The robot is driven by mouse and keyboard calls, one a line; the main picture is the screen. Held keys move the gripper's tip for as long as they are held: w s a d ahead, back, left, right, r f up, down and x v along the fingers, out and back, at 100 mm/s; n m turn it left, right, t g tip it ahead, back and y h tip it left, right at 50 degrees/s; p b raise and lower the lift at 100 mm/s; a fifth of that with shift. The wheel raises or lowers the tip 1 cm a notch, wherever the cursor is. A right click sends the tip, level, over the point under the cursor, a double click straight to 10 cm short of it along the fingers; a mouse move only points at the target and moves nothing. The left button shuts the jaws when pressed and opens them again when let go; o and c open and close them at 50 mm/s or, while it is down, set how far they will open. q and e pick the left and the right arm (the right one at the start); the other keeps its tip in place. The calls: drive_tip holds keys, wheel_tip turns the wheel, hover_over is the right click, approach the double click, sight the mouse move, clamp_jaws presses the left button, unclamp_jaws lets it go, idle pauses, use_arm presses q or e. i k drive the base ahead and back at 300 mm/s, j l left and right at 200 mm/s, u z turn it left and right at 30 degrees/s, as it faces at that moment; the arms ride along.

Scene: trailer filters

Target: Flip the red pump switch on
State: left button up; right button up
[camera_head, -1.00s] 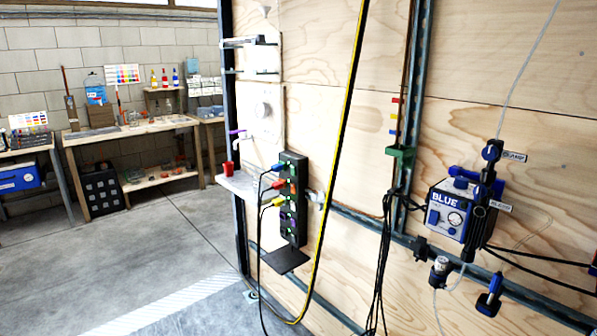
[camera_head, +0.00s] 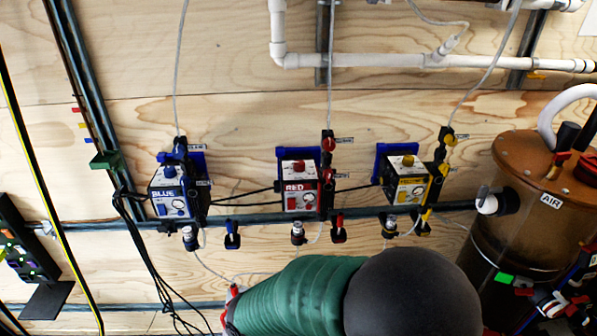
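The red pump (camera_head: 299,190) is a white-faced box labelled RED on the wooden wall, near the middle of the picture. A small red patch, perhaps its switch (camera_head: 292,203), shows on the lower left of its front. Its on or off position is too small to read. A red knob (camera_head: 328,144) sits on the black fitting at its upper right. Neither gripper can be made out, and nothing touches the red pump.
The blue pump (camera_head: 172,192) and yellow pump (camera_head: 407,182) flank it. A green ribbed sleeve (camera_head: 300,297) and dark rounded part (camera_head: 412,298) fill the bottom centre below the pumps. A brown AIR tank (camera_head: 520,225) stands at right. Cables hang at left.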

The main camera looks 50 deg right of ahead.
sight(291, 203)
drive_tip(key=z, duration=1.65)
